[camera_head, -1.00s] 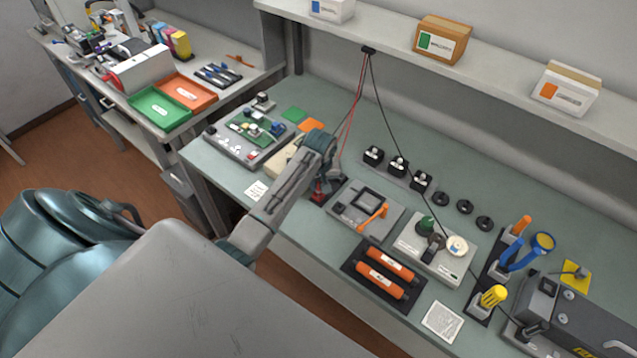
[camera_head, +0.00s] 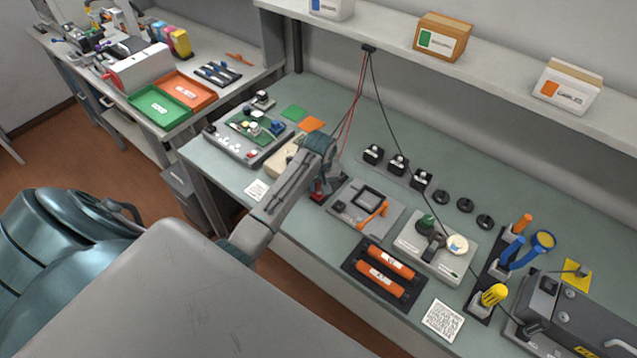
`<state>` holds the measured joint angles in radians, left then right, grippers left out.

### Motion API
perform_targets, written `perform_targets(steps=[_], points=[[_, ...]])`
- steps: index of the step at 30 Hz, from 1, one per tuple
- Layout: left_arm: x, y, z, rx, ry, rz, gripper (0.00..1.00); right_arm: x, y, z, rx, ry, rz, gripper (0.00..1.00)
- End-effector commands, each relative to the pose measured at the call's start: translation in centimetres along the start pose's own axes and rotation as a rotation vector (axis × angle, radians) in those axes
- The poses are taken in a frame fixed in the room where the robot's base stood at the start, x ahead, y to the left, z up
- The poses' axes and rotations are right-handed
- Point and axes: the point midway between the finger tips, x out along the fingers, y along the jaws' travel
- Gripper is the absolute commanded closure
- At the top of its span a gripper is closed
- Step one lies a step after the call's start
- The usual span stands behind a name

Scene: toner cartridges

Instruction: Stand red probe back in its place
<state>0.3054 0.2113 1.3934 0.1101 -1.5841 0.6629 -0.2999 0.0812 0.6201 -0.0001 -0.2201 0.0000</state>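My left arm reaches over the bench, and its gripper (camera_head: 321,184) points down near the front edge, left of the grey fixture with the orange lever. Its fingers are small and partly hidden by my wrist, so I cannot tell whether they are open or shut. A small red part, seemingly the red probe (camera_head: 318,187), shows at the fingertips, just above a dark red-marked holder (camera_head: 317,197). I cannot tell whether it is seated or held. Red cables (camera_head: 354,105) run from a hook under the shelf down behind my wrist. My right gripper is not in view.
Right of my gripper stand a grey fixture with an orange lever (camera_head: 373,213) and a dark tray with orange rollers (camera_head: 349,284). A circuit board fixture (camera_head: 237,147) and a beige block (camera_head: 283,160) lie left. A black cable (camera_head: 398,130) crosses the bench.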

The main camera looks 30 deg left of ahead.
Motion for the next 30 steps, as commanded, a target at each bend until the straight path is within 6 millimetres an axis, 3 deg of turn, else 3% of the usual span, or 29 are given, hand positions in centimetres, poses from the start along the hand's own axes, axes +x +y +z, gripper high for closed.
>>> perform_targets(steps=[1,3,14,17,30], points=[[0.0,0.0,0.0,0.0,0.0,0.0,0.67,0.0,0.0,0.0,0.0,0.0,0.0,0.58],[0.0,0.0,0.0,0.0,0.0,0.0,0.55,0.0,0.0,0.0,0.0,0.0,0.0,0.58],[-0.5,0.0,-0.1,0.0,0.002,0.001,0.55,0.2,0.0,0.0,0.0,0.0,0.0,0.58],[-1.5,0.0,-0.1,0.0,0.004,0.002,0.55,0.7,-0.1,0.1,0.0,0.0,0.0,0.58],[-9.5,0.1,-0.1,0.0,0.003,0.003,0.55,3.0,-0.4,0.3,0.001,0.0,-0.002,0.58]])
